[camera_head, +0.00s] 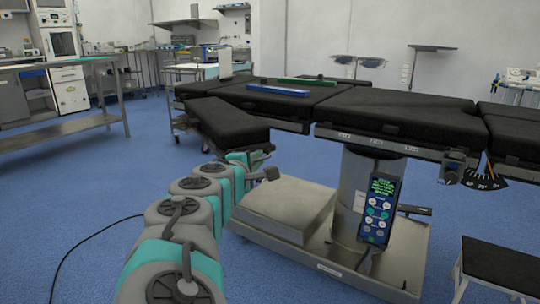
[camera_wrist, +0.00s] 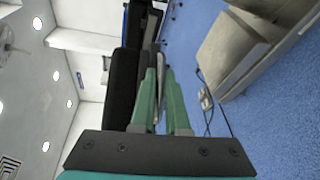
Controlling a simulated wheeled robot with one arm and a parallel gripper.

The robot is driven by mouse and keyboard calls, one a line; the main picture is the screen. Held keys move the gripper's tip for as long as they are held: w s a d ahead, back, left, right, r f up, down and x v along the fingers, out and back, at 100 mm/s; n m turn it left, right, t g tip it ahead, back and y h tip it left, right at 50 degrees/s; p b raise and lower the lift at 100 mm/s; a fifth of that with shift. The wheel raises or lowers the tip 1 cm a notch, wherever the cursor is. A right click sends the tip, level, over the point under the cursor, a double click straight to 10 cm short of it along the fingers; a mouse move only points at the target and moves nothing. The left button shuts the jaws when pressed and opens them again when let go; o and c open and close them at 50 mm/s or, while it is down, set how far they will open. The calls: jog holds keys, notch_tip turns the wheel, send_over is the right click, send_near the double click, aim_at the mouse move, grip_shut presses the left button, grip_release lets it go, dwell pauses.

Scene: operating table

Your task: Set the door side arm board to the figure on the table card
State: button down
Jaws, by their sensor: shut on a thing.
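A black padded arm board (camera_head: 225,122) juts out from the table's near left side at an angle. In the wrist view a dark pad (camera_wrist: 124,85) stands close beside the fingers. My gripper (camera_wrist: 163,90) is shut on a thin grey part between its green fingers, probably a lever or rail under the board; it is mostly hidden. In the head view my arm ends just below the board's near end. A dark fan-shaped scale (camera_head: 485,181) with figures hangs at the table's right side. A white upright card (camera_head: 225,62) stands behind the table top; its writing is unreadable.
The operating table (camera_head: 400,113) stands on a steel column and wide base (camera_head: 290,215). A hand control (camera_head: 378,208) with green text hangs on the column. A blue bar (camera_head: 278,90) and a green bar (camera_head: 308,81) lie on top. A black step (camera_head: 495,265) is at right.

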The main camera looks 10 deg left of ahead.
jog(key=shift+s+a, duration=0.45)
jog(key=shift+a, duration=0.2)
jog(key=c, duration=0.9)
grip_release()
